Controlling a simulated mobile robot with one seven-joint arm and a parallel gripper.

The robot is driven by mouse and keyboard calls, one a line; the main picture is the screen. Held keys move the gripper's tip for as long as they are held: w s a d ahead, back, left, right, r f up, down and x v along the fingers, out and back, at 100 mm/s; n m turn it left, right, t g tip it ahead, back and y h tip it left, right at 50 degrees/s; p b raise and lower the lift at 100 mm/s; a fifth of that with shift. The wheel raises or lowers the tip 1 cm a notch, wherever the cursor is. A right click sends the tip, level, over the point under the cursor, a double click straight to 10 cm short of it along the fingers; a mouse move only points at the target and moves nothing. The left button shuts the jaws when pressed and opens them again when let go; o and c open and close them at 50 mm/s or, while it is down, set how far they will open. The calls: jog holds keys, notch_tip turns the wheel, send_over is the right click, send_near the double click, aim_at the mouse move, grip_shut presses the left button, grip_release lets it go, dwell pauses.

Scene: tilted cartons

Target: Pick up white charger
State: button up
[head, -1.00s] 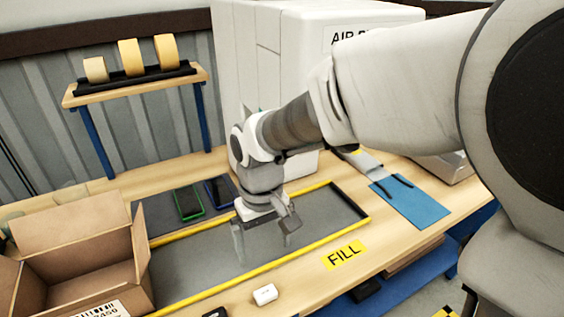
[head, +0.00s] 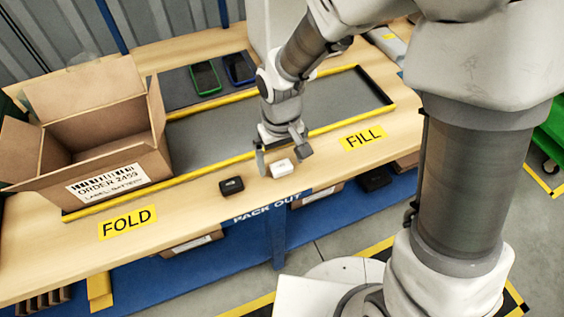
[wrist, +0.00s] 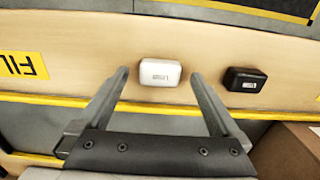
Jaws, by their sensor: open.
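The white charger (head: 282,168) lies on the wooden table near its front edge, just right of the black charger. In the wrist view the white charger (wrist: 160,73) sits between and slightly beyond the tips of my open fingers. My gripper (head: 283,158) is open and empty, pointing down close to the white charger in the head view; its fingers (wrist: 161,78) reach toward either side of it. I cannot tell the exact height left between them.
A black charger (head: 231,186) lies to the left of the white one, and right in the wrist view (wrist: 245,80). An open carton (head: 100,140) stands at left. A yellow-edged grey strip (head: 215,125) runs behind. Two phones (head: 205,78) lie farther back.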

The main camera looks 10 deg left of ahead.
jog(key=shift+f, duration=0.35)
jog(key=c, duration=1.5)
jog(key=shift+o, duration=0.2)
jog(key=shift+r, duration=0.15)
